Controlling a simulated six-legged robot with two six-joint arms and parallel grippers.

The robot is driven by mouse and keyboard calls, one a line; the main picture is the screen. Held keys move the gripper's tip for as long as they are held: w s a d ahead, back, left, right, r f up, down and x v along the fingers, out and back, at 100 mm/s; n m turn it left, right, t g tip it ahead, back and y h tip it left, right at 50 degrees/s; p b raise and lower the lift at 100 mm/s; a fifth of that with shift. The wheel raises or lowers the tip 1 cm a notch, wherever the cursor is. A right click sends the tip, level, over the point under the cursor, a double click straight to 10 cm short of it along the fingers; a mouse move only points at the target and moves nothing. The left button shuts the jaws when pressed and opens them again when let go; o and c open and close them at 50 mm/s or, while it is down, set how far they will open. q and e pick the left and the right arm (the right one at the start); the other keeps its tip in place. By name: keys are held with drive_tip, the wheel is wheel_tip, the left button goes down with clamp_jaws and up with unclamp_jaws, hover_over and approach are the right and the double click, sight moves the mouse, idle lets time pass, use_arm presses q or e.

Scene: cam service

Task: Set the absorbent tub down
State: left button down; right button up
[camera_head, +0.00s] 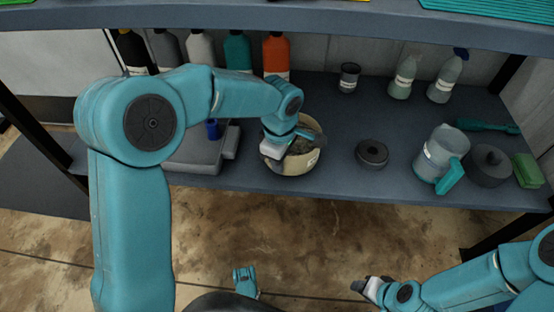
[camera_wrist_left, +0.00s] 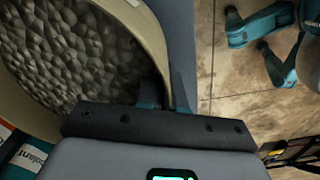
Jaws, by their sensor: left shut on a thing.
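The absorbent tub (camera_head: 298,168) is a round cream tub filled with grey granules, over the front part of the grey shelf. It looks upright; I cannot tell whether its base touches the shelf. My left gripper (camera_head: 296,138) is shut on the tub's rim. In the left wrist view, the left fingers (camera_wrist_left: 165,92) straddle the tub wall (camera_wrist_left: 150,32), with granules on the left. My right gripper (camera_head: 366,287) is low at the right, in front of the shelf and away from the tub; its opening is unclear.
On the grey shelf (camera_head: 335,180), a dark ring-shaped thing (camera_head: 372,153) and a clear jug with teal handle (camera_head: 437,157) stand right of the tub. A grey flat container (camera_head: 192,157) is close on its left. Bottles (camera_head: 276,55) line the back. Shelf between tub and ring is clear.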

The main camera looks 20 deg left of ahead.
use_arm(q)
drive_tip(key=shift+f+b, duration=0.5)
idle(0.4)
drive_tip(key=c, duration=1.2)
unclamp_jaws()
